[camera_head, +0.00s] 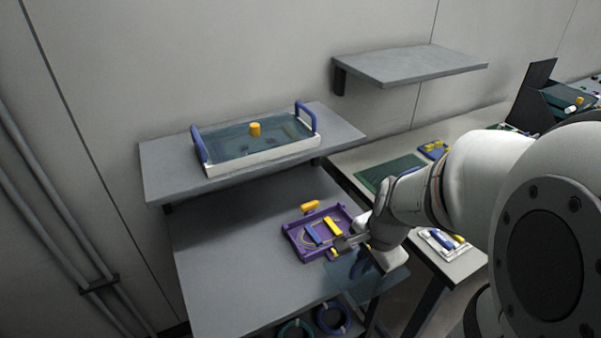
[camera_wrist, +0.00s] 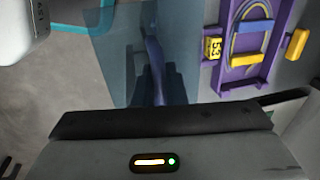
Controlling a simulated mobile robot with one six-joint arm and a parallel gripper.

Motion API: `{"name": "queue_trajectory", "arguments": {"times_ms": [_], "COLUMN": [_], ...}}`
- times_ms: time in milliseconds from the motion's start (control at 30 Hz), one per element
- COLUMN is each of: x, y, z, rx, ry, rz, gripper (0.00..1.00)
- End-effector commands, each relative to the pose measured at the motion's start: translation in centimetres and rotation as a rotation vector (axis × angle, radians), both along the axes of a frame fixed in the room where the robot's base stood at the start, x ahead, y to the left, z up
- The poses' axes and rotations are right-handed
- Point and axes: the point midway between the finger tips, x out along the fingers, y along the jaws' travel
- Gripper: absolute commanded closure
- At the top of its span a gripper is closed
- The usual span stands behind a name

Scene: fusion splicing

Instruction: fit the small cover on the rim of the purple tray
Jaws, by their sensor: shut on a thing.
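The purple tray (camera_head: 290,232) lies on the lower grey shelf, with a blue piece (camera_head: 314,235) and a yellow piece (camera_head: 332,226) inside. In the head view the cover (camera_head: 362,277) shows near the shelf's right edge. My gripper (camera_wrist: 155,85) is shut on the cover; its fingertips are partly hidden.
A white tray (camera_head: 265,165) with blue handles and a see-through lid with a yellow knob stands on the raised shelf. A yellow block (camera_head: 310,205) sits behind the purple tray. The lower shelf is bare to the left. A bench (camera_head: 345,160) with a green mat stands right.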

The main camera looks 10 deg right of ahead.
Motion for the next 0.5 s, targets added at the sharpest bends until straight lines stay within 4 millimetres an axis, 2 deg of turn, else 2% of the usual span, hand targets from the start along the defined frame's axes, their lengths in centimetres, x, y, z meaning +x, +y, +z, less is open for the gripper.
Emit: {"name": "queue_trajectory", "arguments": {"times_ms": [200, 433, 500], "x": [1.3, 2.7, 3.7], "y": [0.4, 0.9, 1.2], "z": [0.9, 0.8, 0.7], "rx": [0.006, 0.000, 0.002], "ry": [0.005, 0.009, 0.007], "rz": [0.000, -0.001, 0.000], "gripper": [1.00, 1.00, 1.00]}}
